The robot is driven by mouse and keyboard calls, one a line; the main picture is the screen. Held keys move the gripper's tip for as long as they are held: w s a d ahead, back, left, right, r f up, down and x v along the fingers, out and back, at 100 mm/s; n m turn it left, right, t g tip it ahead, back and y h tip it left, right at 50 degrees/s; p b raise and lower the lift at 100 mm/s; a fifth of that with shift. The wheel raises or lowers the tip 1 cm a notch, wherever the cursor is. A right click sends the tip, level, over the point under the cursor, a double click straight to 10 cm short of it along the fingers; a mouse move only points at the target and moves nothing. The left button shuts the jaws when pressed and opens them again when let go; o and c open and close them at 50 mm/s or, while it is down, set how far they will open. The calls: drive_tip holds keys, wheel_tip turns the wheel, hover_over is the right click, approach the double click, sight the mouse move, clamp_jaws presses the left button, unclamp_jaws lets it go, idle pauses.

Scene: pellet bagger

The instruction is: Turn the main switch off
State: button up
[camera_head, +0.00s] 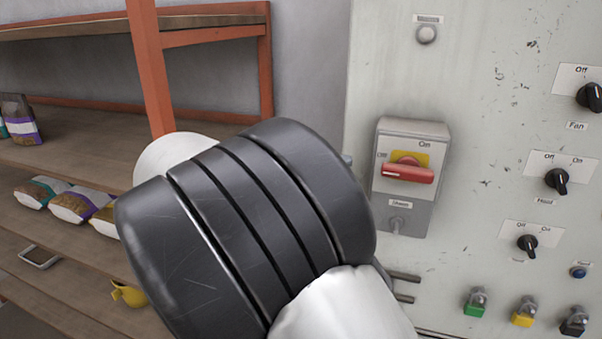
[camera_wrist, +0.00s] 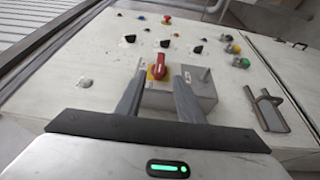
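The main switch is a red handle (camera_head: 408,172) on a yellow plate (camera_head: 425,159), on a grey box (camera_head: 412,127) on the pale panel. "Off" is printed at the box's left and "On" at its upper right. The handle lies about horizontal in the head view. The red handle (camera_wrist: 161,66) also shows in the wrist view, between my gripper's (camera_wrist: 159,74) two fingers. The fingers are apart, one on each side of the handle; I cannot tell whether they touch it. In the head view my arm hides most of my gripper.
Black knobs (camera_head: 557,181) and green, yellow and black push-buttons (camera_head: 523,312) sit on the panel right of the switch box. A door handle (camera_wrist: 266,109) stands out in the wrist view. Wooden shelves (camera_head: 80,140) with filled bags (camera_head: 72,205) stand at the left.

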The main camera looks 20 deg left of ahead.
drive_tip(key=v, duration=0.5)
drive_tip(key=shift+a, duration=0.1)
idle(0.3)
